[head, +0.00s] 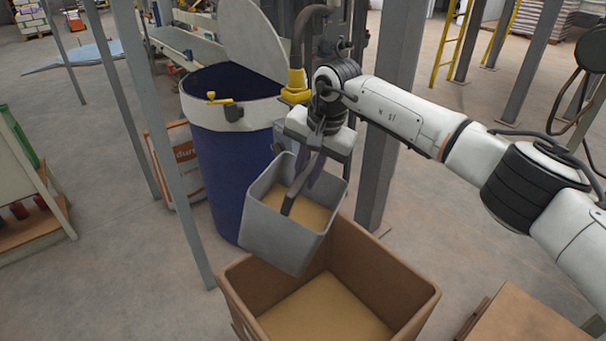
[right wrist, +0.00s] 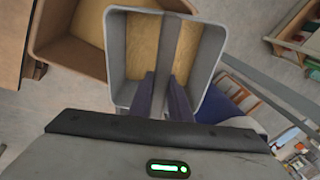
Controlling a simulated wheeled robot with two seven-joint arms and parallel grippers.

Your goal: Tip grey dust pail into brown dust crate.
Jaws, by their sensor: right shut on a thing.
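The grey dust pail (head: 283,240) hangs from my right gripper (head: 303,187) in the head view, tilted a little, with tan dust (head: 306,212) inside. My right gripper is shut on the pail's handle bar, which crosses its open top. The pail is above the far left edge of the brown dust crate (head: 397,308). The crate stands open below with tan dust on its floor. In the right wrist view the pail (right wrist: 117,62) fills the middle, dust still in it, and the crate (right wrist: 60,55) shows at upper left. My left gripper is not in view.
A blue drum (head: 222,165) with a raised lid stands close behind the pail. A grey post (head: 388,130) rises behind the crate, and thin posts (head: 172,150) stand at left. A brown box (head: 520,315) lies right of the crate. Open floor is at lower left.

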